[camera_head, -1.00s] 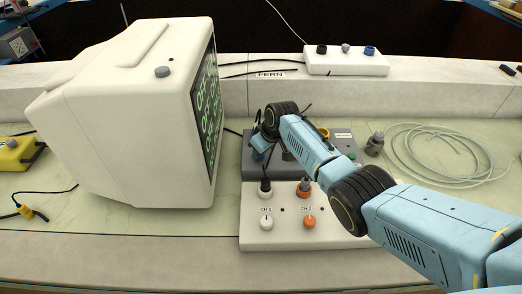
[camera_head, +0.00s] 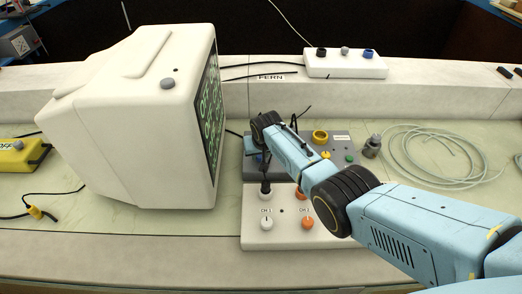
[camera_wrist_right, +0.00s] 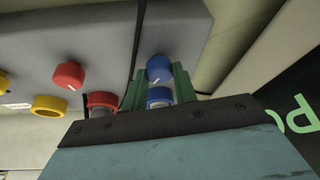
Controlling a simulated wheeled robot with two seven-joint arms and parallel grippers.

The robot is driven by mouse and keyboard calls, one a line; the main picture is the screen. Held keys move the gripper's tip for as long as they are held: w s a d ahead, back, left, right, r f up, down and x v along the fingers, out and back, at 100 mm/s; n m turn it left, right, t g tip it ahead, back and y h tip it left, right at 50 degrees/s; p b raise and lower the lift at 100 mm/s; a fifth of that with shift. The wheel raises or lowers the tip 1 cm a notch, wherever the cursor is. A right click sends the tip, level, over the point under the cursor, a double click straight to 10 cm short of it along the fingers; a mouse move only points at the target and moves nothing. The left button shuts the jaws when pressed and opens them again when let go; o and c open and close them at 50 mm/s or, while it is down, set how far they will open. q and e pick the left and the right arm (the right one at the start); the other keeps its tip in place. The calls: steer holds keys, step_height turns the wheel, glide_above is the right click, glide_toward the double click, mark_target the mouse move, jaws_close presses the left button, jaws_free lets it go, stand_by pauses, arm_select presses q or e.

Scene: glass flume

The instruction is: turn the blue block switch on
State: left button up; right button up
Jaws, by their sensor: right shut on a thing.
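A grey switch box (camera_head: 340,142) stands on the bench under my right arm, with coloured knobs and rings on its top. In the right wrist view two blue parts show: a blue knob (camera_wrist_right: 159,66) with a white line and a blue ring (camera_wrist_right: 159,97) closer to my palm. My right gripper (camera_wrist_right: 158,80) has its green fingers on either side of the blue knob and is shut on it. In the head view my right gripper (camera_head: 257,161) is at the box's left end, with the knob mostly hidden by my wrist. My left gripper is not in view.
A white box (camera_head: 290,238) with white and orange knobs sits in front of the grey box. A large white monitor (camera_head: 130,110) stands close to the left. A grey fitting (camera_head: 371,147) and coiled hose (camera_head: 440,155) lie to the right. A white knob box (camera_head: 345,65) is behind.

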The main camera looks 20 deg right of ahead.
steer(key=shift+a+m+h, duration=0.1)
steer(key=shift+m+h, duration=0.2)
steer(key=shift+m, duration=0.6)
steer(key=m+h+b, duration=0.1)
steer(key=m, duration=0.1)
steer(key=shift+a+f+m+g+b, duration=0.1)
steer(key=shift+f+m+g+b, duration=0.05)
steer(key=shift+m+g+b, duration=0.2)
steer(key=m+h+b, duration=0.1)
steer(key=m+b, duration=0.1)
steer(key=b, duration=0.1)
steer(key=m+g+b, duration=0.1)
steer(key=m+b, duration=0.2)
steer(key=shift+w+m+h, duration=0.15)
steer(key=shift+m+h, duration=0.1)
steer(key=shift+h, duration=0.15)
steer(key=shift+m+g+b, duration=0.25)
steer(key=shift+m+b, duration=0.05)
steer(key=shift+b, duration=0.05)
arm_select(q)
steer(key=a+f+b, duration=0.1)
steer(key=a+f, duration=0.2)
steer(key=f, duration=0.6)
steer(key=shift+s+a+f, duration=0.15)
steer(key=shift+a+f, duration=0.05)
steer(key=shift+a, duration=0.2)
arm_select(e)
steer(key=shift+m, duration=0.5)
